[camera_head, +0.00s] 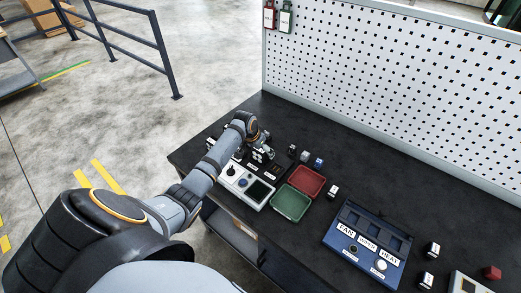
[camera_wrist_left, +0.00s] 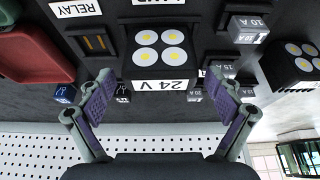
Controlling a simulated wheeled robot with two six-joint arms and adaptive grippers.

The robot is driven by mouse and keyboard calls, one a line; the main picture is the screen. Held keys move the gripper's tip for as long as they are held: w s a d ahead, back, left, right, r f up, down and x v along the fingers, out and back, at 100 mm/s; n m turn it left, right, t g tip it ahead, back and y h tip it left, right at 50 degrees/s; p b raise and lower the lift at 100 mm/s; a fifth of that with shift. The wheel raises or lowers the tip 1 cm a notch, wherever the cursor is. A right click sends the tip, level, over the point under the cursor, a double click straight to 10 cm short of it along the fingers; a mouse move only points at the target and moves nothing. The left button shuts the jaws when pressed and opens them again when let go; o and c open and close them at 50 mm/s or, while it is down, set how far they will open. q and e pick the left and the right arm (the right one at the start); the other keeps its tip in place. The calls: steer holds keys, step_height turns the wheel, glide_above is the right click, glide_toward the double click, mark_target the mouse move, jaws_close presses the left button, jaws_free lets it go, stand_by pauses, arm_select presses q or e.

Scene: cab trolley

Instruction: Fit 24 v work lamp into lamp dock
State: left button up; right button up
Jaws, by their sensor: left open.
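The 24 V work lamp (camera_wrist_left: 158,55) is a dark block with four round pale-yellow lights and a white "24 V" label, upside down in the left wrist view. A "LAMP" label (camera_wrist_left: 158,2) shows just behind it, partly cut off; whether the lamp sits in a dock there I cannot tell. My left gripper (camera_wrist_left: 160,88) is open, its purple-padded fingers apart on either side of the label end, with nothing gripped. In the head view my left gripper (camera_head: 258,148) is low over the bench, hiding most of the lamp area. My right gripper is not in view.
A similar four-light lamp (camera_wrist_left: 295,62) stands at the right edge of the wrist view. Small fuse blocks (camera_wrist_left: 248,28) flank the lamp closely. A red tray (camera_head: 305,180), green tray (camera_head: 291,203) and blue switch panel (camera_head: 340,232) lie to the right. A pegboard (camera_head: 400,90) rises behind.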

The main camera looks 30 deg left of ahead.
arm_select(q)
steer(key=v, duration=1.2)
